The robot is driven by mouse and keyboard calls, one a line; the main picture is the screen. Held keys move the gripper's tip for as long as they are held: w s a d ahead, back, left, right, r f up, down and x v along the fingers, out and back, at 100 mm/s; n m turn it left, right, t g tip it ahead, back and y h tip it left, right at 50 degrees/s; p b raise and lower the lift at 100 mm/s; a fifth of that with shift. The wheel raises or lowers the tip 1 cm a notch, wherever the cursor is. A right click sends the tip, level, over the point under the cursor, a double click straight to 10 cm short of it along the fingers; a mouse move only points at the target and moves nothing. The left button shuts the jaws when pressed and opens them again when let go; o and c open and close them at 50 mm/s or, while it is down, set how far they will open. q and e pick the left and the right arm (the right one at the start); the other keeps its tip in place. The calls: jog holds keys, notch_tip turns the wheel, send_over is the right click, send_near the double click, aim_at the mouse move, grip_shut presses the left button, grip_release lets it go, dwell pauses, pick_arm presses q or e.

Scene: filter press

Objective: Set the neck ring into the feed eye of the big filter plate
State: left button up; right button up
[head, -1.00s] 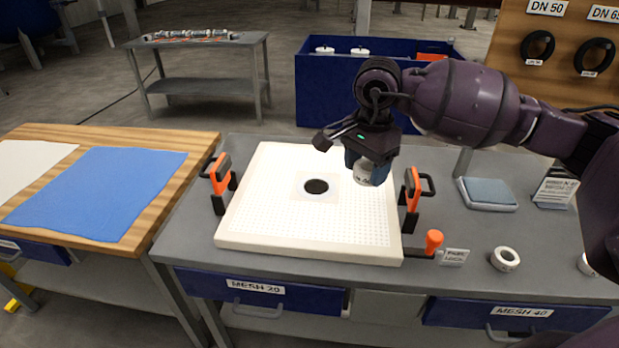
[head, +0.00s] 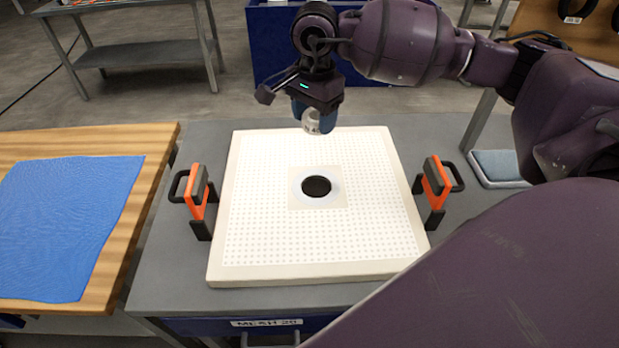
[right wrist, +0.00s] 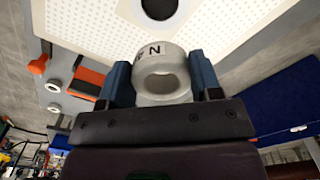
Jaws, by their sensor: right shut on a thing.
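The big white filter plate (head: 260,225) lies flat on the grey bench. Its feed eye (head: 316,186) is a dark round hole with a pale rim in the middle of the plate. My right gripper (head: 312,118) is above the plate's far edge, beyond the feed eye. It is shut on the white neck ring (head: 319,122). In the right wrist view the neck ring (right wrist: 161,68) sits between the blue fingers, with its bore showing and dark lettering on its side. The feed eye (right wrist: 160,5) is apart from it at the top of that view. My left gripper is not in view.
Orange-and-black clamps stand at the plate's left (head: 197,200) and right (head: 436,190) sides. A wooden table with a blue cloth (head: 70,225) is at the left. A blue-grey pad (head: 497,167) lies at the right. A blue bin (head: 270,45) stands behind the bench.

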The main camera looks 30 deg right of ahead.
aim_at(314, 191)
notch_tip(314, 191, down, 18)
jog(key=shift+s+f+b, duration=0.1)
jog(key=shift+f+b, duration=0.1)
jog(key=shift+b, duration=0.3)
jog(key=shift+f, duration=0.15)
jog(key=o, duration=1)
notch_tip(314, 191, up, 12)
jog(key=shift+p, duration=0.3)
dwell(0.4)
